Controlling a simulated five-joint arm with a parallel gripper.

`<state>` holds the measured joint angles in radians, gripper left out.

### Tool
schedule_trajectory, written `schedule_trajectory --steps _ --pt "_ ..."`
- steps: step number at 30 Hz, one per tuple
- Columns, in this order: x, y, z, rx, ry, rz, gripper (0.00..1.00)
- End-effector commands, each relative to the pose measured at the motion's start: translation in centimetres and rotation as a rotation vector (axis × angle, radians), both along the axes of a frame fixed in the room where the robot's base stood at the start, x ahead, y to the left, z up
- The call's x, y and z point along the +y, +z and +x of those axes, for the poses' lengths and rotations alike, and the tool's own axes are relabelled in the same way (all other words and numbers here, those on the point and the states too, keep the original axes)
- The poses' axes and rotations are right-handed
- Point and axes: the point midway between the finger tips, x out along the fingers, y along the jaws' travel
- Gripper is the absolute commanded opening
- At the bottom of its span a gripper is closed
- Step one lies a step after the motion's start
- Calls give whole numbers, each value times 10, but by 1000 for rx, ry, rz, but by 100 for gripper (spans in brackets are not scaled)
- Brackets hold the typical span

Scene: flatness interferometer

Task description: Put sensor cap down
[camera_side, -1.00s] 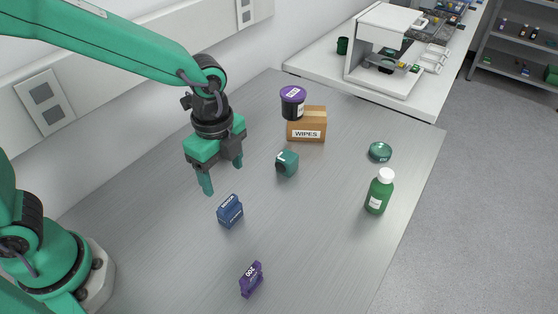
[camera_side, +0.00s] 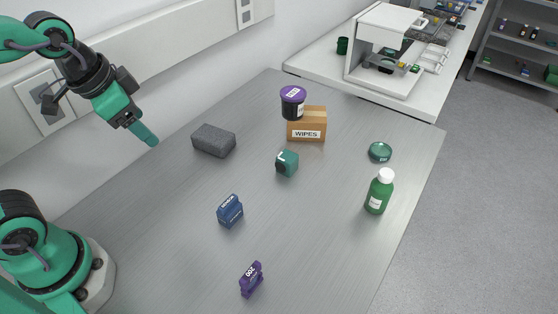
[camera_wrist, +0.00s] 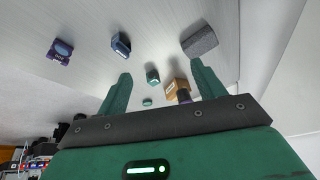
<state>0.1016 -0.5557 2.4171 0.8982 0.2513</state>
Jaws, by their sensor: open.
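A flat round teal piece (camera_side: 380,152), which looks like a cap, lies on the grey table at the right. It also shows in the wrist view (camera_wrist: 147,102), small and far off. I cannot tell for certain that it is the sensor cap. A dark teal block with a dark face (camera_side: 287,163) sits mid-table. My gripper (camera_side: 148,138) is raised at the left near the wall, well apart from both. In the wrist view my gripper (camera_wrist: 161,68) has its two teal fingers wide apart, with nothing between them.
A dark grey block (camera_side: 213,141) lies near the wall. A purple-lidded tub (camera_side: 293,103) is at the brown WIPES box (camera_side: 307,127). A green bottle (camera_side: 379,192) stands right. A blue box (camera_side: 230,211) and purple item (camera_side: 251,279) are in front. Bare table lies between them.

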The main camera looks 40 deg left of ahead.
Motion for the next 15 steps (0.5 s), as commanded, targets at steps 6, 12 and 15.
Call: schedule_trajectory --steps 6,12,15 --pt "20 9 -21 -76 237 -78 68" --pt "26 11 -29 -103 324 -110 68" --pt "26 11 -29 -104 333 -113 68"
